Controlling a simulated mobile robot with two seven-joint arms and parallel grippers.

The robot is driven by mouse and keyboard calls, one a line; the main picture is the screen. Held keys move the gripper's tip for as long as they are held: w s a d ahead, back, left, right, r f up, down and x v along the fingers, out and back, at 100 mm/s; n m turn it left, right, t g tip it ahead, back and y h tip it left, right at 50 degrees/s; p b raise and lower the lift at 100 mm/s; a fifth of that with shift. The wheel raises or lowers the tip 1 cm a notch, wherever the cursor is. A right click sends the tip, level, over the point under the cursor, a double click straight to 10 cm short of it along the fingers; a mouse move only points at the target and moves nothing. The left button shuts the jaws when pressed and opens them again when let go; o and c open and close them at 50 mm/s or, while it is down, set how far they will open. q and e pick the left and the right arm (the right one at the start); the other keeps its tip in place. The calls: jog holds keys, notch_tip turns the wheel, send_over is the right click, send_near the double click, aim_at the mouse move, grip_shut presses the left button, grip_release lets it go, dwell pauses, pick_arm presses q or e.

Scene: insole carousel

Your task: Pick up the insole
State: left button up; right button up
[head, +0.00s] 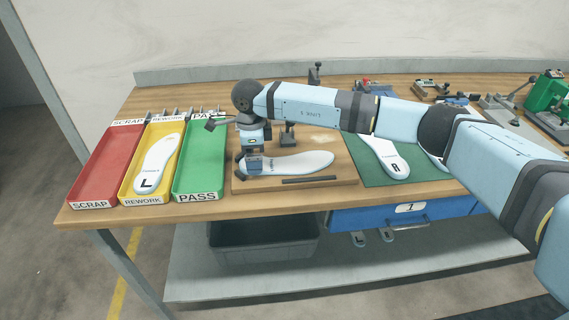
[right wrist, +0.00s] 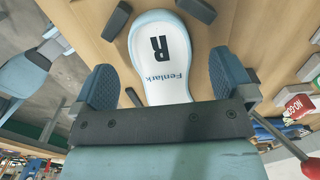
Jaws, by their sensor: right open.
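A white insole (head: 300,163) lies flat on a wooden fixture board (head: 340,180) in the middle of the bench. My right gripper (head: 256,166) points down over its left end in the head view. In the right wrist view, this insole (right wrist: 165,75) shows a black R and the word Fenlark. There my right gripper (right wrist: 165,80) is open, with one finger on each side of the insole and gaps between. Nothing is held. My left gripper is not in view.
Red SCRAP (head: 90,203), yellow REWORK (head: 143,200) and green PASS (head: 198,196) trays stand at left. An L insole (head: 157,163) lies in the yellow one. An R insole (head: 385,157) lies on a green mat (head: 372,179) at right. Small fixture blocks flank the insole.

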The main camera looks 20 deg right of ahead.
notch_tip(320, 180, down, 3)
jog(key=shift+r, duration=0.2)
jog(key=c, duration=1)
jog(key=shift+r, duration=0.1)
